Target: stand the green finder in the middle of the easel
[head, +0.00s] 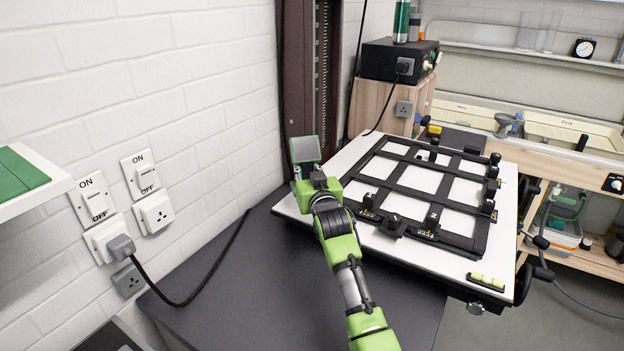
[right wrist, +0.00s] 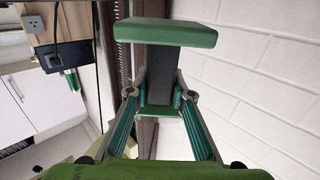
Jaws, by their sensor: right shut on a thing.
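The green finder (head: 305,149) is held up at the left edge of the easel, near the dark column; its upper part shows a greyish square face with a green rim. In the right wrist view the finder (right wrist: 166,33) has a green plate at one end, a dark stem and another green part between the fingers. My right gripper (head: 308,173) is shut on the finder, with a finger on each side of the stem in the right wrist view (right wrist: 160,98). The easel (head: 430,187) is a black frame with several openings on a white board. My left gripper is out of view.
Small black knobs and blocks stand on the easel's frame. A dark column (head: 299,75) rises behind the finder, next to the white brick wall. A black box (head: 393,60) with a green bottle (head: 401,22) stands behind. The easel's middle openings are clear.

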